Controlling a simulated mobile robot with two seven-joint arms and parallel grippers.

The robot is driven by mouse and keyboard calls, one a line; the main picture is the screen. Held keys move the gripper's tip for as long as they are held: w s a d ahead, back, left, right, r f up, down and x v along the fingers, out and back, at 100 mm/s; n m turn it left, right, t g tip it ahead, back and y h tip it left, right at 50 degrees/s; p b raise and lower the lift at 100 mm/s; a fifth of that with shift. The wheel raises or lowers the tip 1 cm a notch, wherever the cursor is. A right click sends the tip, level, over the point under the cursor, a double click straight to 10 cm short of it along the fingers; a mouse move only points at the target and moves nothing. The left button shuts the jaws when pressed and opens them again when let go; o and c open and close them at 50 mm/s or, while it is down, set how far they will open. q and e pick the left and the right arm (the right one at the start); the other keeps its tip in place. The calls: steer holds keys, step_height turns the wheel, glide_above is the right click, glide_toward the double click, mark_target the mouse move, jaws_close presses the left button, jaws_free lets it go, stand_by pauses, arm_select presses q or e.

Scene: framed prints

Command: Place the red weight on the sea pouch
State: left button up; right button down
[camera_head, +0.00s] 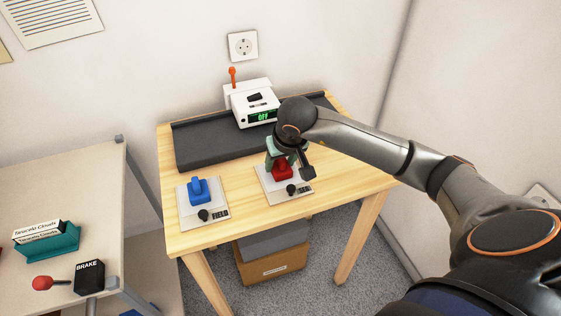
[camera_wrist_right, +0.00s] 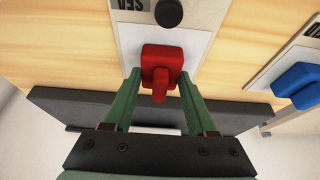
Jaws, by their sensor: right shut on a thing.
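The red weight (camera_head: 282,172) is a red block with a raised grip. My right gripper (camera_head: 281,158), with green fingers, is shut on it from above. In the right wrist view the red weight (camera_wrist_right: 162,62) sits between the tips of the two fingers (camera_wrist_right: 158,85). The sea pouch (camera_head: 268,189) is a flat pale piece with a black knob, labelled SEA, on the wooden table. The weight is over the pouch; I cannot tell whether it touches it. My left gripper is not in view.
The field pouch (camera_head: 189,218) lies to the left with a blue weight (camera_head: 200,191) on it. Behind are a dark strip (camera_head: 195,148) and a white device (camera_head: 243,101) reading OFF. A side table (camera_head: 80,180) stands left. Bare wood (camera_head: 240,218) shows in front.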

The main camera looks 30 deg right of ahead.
steer(key=shift+r, duration=0.1)
steer(key=c, duration=0.7)
jaws_free()
steer(key=shift+f, duration=0.25)
steer(key=o, duration=0.5)
steer(key=shift+r, duration=0.1)
steer(key=shift+r, duration=0.15)
steer(key=p+v, duration=0.1)
steer(key=v, duration=1.1)
steer(key=shift+s, duration=0.15)
